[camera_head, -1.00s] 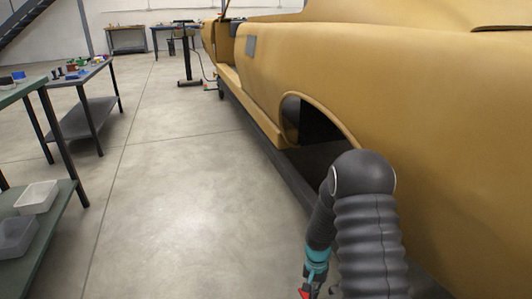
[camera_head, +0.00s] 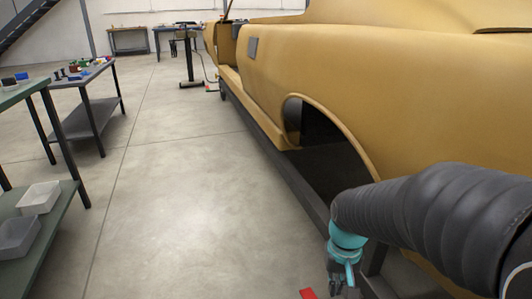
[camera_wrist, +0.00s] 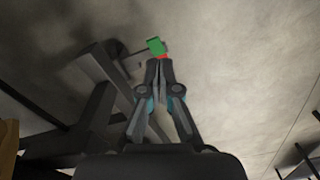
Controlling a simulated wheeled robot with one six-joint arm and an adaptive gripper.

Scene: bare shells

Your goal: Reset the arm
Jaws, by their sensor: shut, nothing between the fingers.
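My gripper (camera_head: 342,284) hangs at the end of my black arm, low on the right in the head view, beside the yellow car shell. Its wrist has teal parts, and its fingers point down toward the floor. In the wrist view my gripper (camera_wrist: 159,72) has its two dark fingers drawn together, with nothing held. A green piece (camera_wrist: 156,46) with a red part shows just beyond the fingertips, apart from them as far as I can tell. A red piece (camera_head: 308,293) shows at the bottom edge of the head view, left of my gripper.
The yellow car shell (camera_head: 390,110) fills the right side, on a dark frame close to my arm. Tables (camera_head: 95,75) with small parts stand at left; a shelf there holds trays (camera_head: 39,197). The grey floor (camera_head: 190,190) between is clear.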

